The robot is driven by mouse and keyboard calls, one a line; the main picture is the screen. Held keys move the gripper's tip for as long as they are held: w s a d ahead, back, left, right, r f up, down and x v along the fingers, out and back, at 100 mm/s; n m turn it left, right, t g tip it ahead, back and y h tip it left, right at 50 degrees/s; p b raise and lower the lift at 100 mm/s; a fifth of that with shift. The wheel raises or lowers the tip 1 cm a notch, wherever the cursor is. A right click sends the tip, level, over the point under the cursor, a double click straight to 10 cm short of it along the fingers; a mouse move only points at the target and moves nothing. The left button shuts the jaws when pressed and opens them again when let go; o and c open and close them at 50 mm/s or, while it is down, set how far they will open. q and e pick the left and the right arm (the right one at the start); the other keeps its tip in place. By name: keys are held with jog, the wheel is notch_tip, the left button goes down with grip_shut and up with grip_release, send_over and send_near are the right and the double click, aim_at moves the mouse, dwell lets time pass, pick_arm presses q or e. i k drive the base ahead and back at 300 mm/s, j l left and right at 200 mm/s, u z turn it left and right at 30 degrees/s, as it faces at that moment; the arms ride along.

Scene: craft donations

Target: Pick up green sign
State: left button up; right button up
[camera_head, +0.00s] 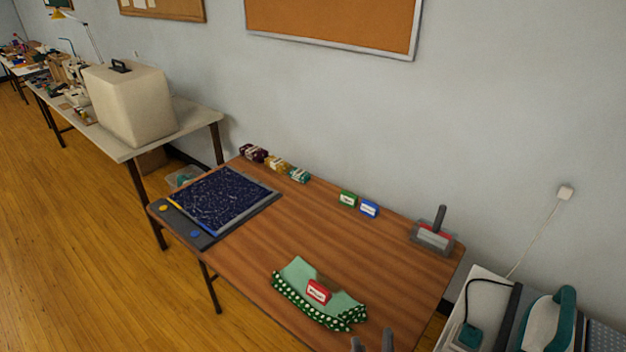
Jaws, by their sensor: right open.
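The green sign (347,198) is a small block with a white label. It stands at the back of the brown wooden table (300,225), near the wall. A blue sign (369,209) stands close beside it on the right. My right gripper (372,343) is open at the bottom edge of the head view. Only its finger ends show, well in front of the green sign and apart from it. My left gripper is not in view.
A red sign (318,291) rests on a folded green dotted cloth (298,273). A dark patterned panel (222,200) lies at left, yarn bundles (276,164) at the back, a grey handled tool (434,236) at right. The table middle is clear.

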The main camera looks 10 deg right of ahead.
aim_at(347, 198)
jog(key=i+j+z, duration=0.15)
jog(key=i+j, duration=0.15)
jog(key=i+j+z, duration=0.3)
jog(key=i+j, duration=0.2)
jog(key=j, duration=0.2)
jog(key=i+j+z, duration=0.15)
jog(key=j, duration=0.25)
jog(key=i+j+z, duration=0.1)
jog(key=i+j, duration=0.2)
jog(key=j, duration=0.15)
